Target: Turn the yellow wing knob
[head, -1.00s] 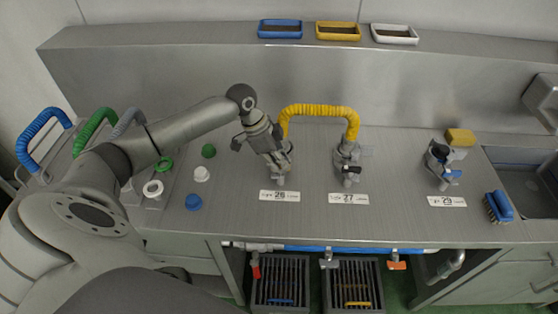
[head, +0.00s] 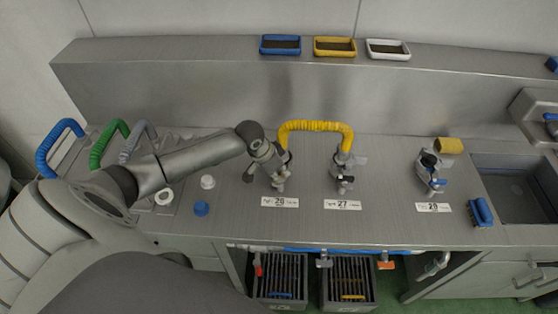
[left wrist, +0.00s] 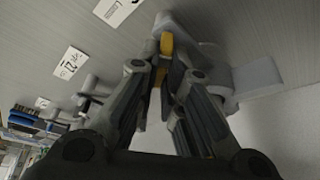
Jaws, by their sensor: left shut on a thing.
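The yellow wing knob (left wrist: 167,44) shows in the left wrist view as a small yellow piece between my left fingertips (left wrist: 163,70). My left gripper is shut on it. In the head view, my left gripper (head: 266,163) is at the leftmost fitting (head: 279,184), behind number plate 26 (head: 280,202). The knob is hidden there by the gripper, so I cannot tell its angle. My right gripper is in neither view.
A yellow hose (head: 318,126) arches from this fitting to the middle fitting (head: 343,177). A third fitting (head: 431,172) stands right, near a blue brush (head: 481,212) and a sink (head: 517,190). Trays line the back ledge.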

